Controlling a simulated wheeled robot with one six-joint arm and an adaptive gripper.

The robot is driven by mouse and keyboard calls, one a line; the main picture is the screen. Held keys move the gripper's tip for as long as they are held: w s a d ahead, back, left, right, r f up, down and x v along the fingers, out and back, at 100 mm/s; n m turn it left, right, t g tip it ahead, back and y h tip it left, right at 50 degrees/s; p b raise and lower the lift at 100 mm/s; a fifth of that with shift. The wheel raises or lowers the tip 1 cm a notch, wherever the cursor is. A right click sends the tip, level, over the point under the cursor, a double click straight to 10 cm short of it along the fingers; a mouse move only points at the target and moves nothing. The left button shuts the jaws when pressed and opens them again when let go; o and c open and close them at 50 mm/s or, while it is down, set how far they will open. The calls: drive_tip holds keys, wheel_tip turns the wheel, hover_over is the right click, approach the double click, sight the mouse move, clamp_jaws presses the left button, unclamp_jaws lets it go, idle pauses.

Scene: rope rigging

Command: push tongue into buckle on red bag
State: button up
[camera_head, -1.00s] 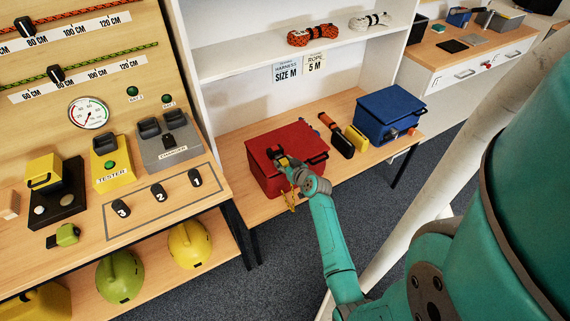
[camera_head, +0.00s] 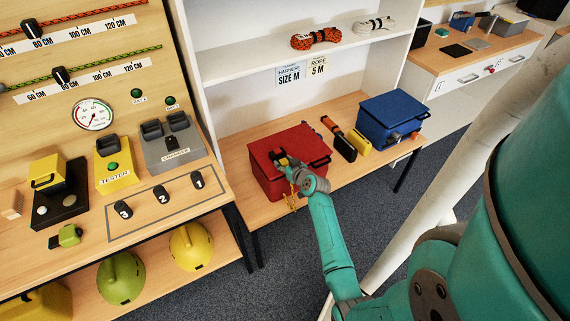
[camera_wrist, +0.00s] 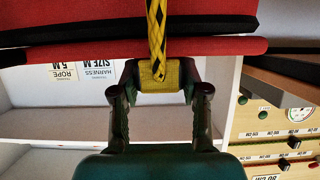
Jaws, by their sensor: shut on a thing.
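The red bag (camera_head: 262,150) sits on the wooden bench under the white shelves. In the wrist view the bag (camera_wrist: 70,45) fills the top, with a dark band across it. My gripper (camera_head: 290,172) is at the bag's front right. The wrist view shows my gripper (camera_wrist: 160,86) shut on a yellow tongue (camera_wrist: 160,75). A yellow and black strap (camera_wrist: 157,30) runs from the tongue up over the bag. The head view shows yellow webbing hanging below my gripper. I cannot make out the buckle, or whether the tongue touches it.
A black and orange tool (camera_head: 341,143), a yellow object (camera_head: 357,142) and a blue box (camera_head: 394,112) stand on the bench to the right. The shelf above holds rope coils (camera_head: 316,38). On the left is a workbench with a yellow tester (camera_head: 114,172).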

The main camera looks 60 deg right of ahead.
drive_tip(key=shift+w+d, duration=0.1)
drive_tip(key=shift+w, duration=0.05)
drive_tip(key=o, duration=1.2)
drive_tip(key=shift+o, duration=0.2)
drive_tip(key=v, duration=1.2)
